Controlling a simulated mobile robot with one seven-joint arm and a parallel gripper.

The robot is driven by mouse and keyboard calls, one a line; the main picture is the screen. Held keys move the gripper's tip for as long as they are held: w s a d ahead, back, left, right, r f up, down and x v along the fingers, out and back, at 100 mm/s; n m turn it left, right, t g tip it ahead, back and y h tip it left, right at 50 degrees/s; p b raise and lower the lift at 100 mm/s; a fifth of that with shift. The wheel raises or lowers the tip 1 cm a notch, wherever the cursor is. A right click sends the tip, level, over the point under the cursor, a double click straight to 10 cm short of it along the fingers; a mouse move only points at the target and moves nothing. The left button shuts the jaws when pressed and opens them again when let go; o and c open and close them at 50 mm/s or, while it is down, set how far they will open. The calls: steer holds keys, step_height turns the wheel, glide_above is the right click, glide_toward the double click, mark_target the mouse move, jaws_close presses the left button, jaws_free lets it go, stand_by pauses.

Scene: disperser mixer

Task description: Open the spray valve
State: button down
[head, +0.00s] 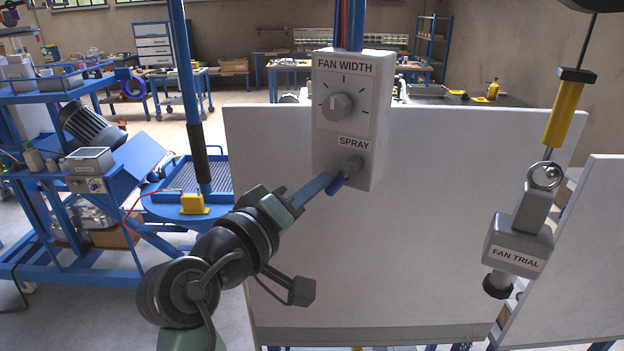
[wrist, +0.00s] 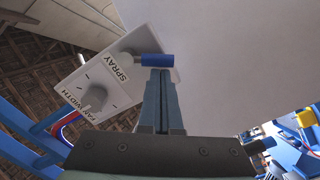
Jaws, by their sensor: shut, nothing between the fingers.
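The spray valve (head: 352,165) is a grey round knob under the SPRAY label on a light grey control box (head: 379,120). Its blue lever (head: 338,186) points down and left in the head view and is partly hidden by my fingers. In the wrist view the blue lever (wrist: 157,61) lies crosswise just beyond my fingertips. My gripper (head: 328,179) is shut and empty, with its tips right at the lever. In the wrist view the shut fingers (wrist: 161,74) end at the lever's lower edge; I cannot tell whether they touch it.
The fan width knob (head: 338,106) sits above the valve on the same box. A large white panel (head: 440,230) stands close behind. A FAN TRIAL block (head: 518,246) hangs at the right. A blue post (head: 188,90) rises left of my arm.

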steer(key=shift+s+d+f+n, duration=0.15)
steer(key=shift+d+f+n, duration=0.3)
steer(key=shift+n, duration=0.35)
steer(key=shift+s+f+b, duration=0.1)
steer(key=shift+f+b, duration=0.05)
steer(key=shift+b, duration=0.15)
steer(key=shift+s+d+f, duration=0.15)
steer(key=shift+d, duration=0.15)
